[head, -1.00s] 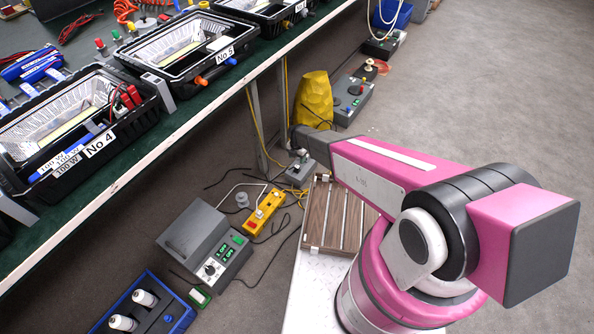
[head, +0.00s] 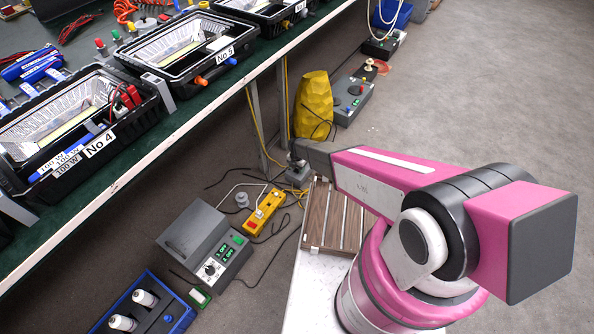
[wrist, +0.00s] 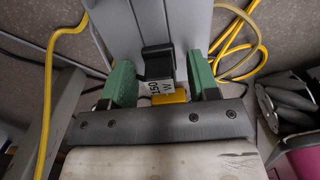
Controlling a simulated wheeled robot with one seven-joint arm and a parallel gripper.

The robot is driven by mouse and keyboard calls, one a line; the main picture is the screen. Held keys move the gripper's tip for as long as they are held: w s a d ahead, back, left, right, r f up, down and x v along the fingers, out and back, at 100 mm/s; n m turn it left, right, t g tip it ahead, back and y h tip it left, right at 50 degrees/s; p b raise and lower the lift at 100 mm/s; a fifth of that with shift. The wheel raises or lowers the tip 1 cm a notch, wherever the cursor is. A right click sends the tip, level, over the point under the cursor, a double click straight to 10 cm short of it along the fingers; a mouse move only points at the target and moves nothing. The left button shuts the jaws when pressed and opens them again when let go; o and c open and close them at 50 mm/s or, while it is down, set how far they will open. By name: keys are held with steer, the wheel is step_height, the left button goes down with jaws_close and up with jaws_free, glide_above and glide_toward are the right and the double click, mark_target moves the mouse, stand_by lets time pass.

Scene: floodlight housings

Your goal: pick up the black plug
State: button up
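The black plug (wrist: 157,62) shows in the wrist view between my fingers, in front of a grey surface. My gripper (wrist: 160,78) has two green finger pads, one on each side of the plug. A gap shows on both sides, wider on the right, so the gripper is open and not touching it. In the head view my gripper (head: 296,160) is low over a small grey box (head: 299,177); the plug cannot be made out there.
Yellow cables (wrist: 240,45) loop right of the grey surface in the wrist view. In the head view, a yellow sack (head: 314,103) stands behind my gripper. A table leg (head: 268,125) is close on its left. A slatted wooden crate (head: 335,222) and a yellow switch box (head: 263,212) are nearby.

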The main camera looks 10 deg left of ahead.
steer(key=c, duration=0.8)
steer(key=shift+r, duration=0.1)
